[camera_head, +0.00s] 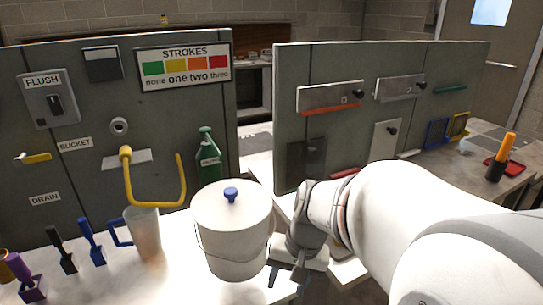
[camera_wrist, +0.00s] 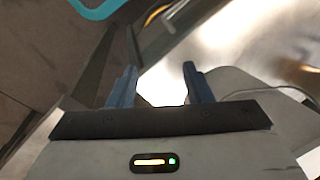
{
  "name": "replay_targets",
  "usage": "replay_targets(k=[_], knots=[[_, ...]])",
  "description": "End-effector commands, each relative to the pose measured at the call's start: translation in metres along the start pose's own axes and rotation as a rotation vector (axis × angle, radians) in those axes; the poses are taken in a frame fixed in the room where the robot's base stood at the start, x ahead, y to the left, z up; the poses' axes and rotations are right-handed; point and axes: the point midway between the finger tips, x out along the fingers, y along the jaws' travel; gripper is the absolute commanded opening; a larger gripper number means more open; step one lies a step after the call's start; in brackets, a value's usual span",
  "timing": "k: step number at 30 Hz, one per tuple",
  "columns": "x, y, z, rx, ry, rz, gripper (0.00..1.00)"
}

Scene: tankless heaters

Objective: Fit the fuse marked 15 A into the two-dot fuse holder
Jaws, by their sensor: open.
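I cannot make out a fuse marked 15 A or any two-dot marking in either view. The right grey panel (camera_head: 290,120) carries a metal plate with a dark knob (camera_head: 325,97), a second such plate (camera_head: 400,87) and a lower pale plate (camera_head: 386,140); I cannot tell whether one is a fuse holder. My gripper (camera_head: 285,283) is low beside the white lidded bucket, at its right, partly hidden by my wrist. In the wrist view my gripper (camera_wrist: 160,84) is open, with nothing between its two blue-grey fingers.
The white bucket (camera_head: 233,232) stands close to my gripper. An orange-handled item (camera_head: 507,146) and red tray (camera_head: 491,162) are far right. My arm hides much of the right bench.

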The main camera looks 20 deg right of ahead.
Motion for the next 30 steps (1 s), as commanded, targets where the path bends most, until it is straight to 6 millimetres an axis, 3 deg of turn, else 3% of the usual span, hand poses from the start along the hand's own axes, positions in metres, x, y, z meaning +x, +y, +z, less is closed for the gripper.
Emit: replay_targets(k=[1, 6, 9, 14, 19, 24, 27, 30], knots=[[-0.035, -0.003, -0.006, 0.108, -0.018, -0.039, 0.45], [-0.088, 0.000, -0.033, 0.490, -0.066, -0.200, 0.45], [-0.115, 0.014, -0.059, 0.788, -0.097, -0.335, 0.45], [-0.128, 0.062, -0.105, 1.263, -0.138, -0.581, 0.45], [-0.140, 0.138, -0.143, 1.715, -0.155, -0.865, 0.45], [-0.150, 0.211, -0.159, 2.027, -0.149, -1.110, 0.45], [-0.153, 0.239, -0.161, 2.131, -0.143, -1.204, 0.45], [-0.153, 0.252, -0.163, 2.182, -0.140, -1.253, 0.45]])
